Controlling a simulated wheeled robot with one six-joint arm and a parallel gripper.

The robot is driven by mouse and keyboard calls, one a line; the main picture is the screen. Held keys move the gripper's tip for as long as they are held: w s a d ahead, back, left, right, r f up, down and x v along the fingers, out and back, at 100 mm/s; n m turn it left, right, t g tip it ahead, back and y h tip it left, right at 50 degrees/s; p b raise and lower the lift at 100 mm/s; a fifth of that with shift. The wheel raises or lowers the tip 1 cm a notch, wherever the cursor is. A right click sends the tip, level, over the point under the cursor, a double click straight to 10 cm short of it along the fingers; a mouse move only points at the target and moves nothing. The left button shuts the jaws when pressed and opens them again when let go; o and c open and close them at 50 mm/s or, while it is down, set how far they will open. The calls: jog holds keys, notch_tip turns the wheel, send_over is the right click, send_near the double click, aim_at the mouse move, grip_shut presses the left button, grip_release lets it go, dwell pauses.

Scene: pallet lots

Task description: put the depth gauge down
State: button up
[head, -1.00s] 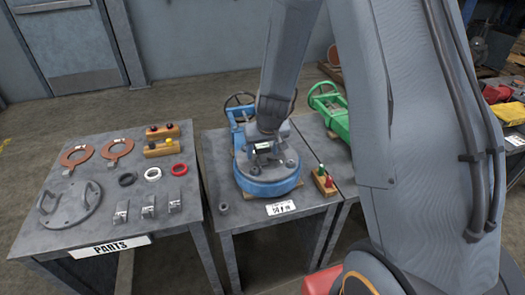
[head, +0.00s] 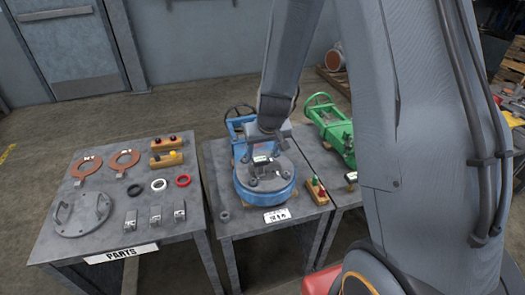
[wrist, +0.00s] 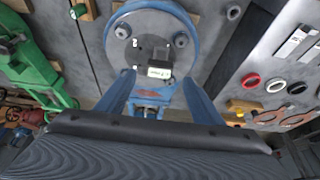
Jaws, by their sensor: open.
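The depth gauge (wrist: 159,72), a small dark block with a pale lit display, sits at the flange face of the blue valve (wrist: 195,50) in the wrist view. It also shows in the head view as a small pale-topped block (head: 262,160) over the flange of the blue valve (head: 265,193). My gripper (wrist: 158,76) is open, its two fingers apart on either side of the gauge. In the head view my gripper (head: 266,148) is low over the flange. I cannot tell whether the gauge lies flat on it.
A parts table (head: 112,225) at left holds copper rings, coloured rings, metal blocks and a round plate. A wooden block with red and green pegs (head: 317,191) stands right of the blue valve. A green valve (head: 330,125) stands behind it.

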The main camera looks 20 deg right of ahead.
jog(key=s+r+g, duration=0.1)
jog(key=s+r, duration=0.3)
jog(key=s, duration=0.3)
jog(key=s+r+g+p, duration=0.1)
jog(key=s+r, duration=0.3)
jog(key=s, duration=0.3)
jog(key=s+r+g, duration=0.1)
jog(key=s+r, duration=0.3)
jog(key=s, duration=0.3)
jog(key=shift+s, duration=0.3)
